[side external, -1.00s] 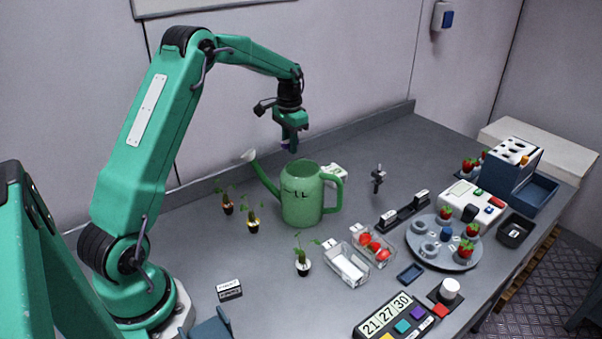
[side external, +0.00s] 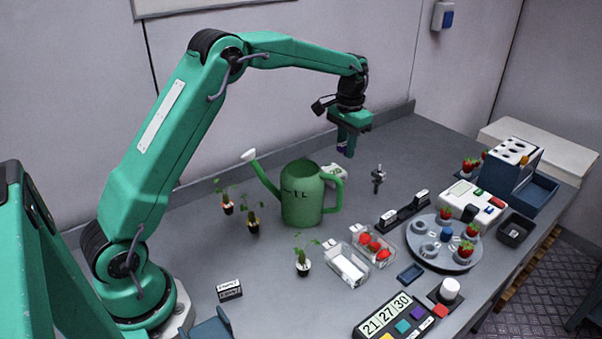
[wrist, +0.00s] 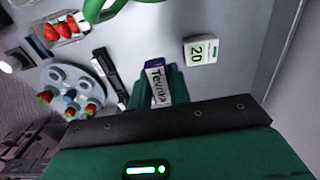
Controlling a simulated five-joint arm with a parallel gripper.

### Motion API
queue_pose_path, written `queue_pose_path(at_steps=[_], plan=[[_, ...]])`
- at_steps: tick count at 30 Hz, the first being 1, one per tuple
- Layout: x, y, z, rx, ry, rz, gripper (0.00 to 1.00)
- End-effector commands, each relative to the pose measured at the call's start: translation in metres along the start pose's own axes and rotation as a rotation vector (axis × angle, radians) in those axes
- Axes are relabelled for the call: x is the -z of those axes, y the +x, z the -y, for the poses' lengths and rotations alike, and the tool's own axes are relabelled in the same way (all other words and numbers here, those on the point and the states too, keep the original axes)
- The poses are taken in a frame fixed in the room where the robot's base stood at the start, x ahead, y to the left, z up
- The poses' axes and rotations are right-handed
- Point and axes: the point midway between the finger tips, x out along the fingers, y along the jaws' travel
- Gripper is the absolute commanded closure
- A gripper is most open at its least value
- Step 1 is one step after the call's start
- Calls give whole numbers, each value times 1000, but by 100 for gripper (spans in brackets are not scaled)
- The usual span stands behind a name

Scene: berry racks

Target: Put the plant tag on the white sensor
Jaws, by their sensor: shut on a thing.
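The plant tag (wrist: 157,72) is a small white piece with dark lettering and purple edges. My gripper (wrist: 158,88) is shut on it, with a green finger on either side. In the side view my gripper (side external: 346,148) hangs above the table, right of the watering can, and only a purple bit of the tag shows. The white sensor (wrist: 201,50) is a small box with a "20" display, lying on the table to the right of the tag in the wrist view. In the side view the sensor (side external: 336,171) is partly hidden behind the can's handle.
The green watering can (side external: 302,200) stands beside the sensor. A small dark metal stand (side external: 378,178) rises to the right. Table behind the stand is clear.

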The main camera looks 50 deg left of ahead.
Motion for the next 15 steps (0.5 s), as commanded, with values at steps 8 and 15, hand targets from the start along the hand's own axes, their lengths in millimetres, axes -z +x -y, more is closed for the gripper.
queue_pose_path(at_steps=[8, 15], plan=[[5, -8, -30, 0, -2, 0, 100], [6, -6, -25, 0, -3, 1, 100]])
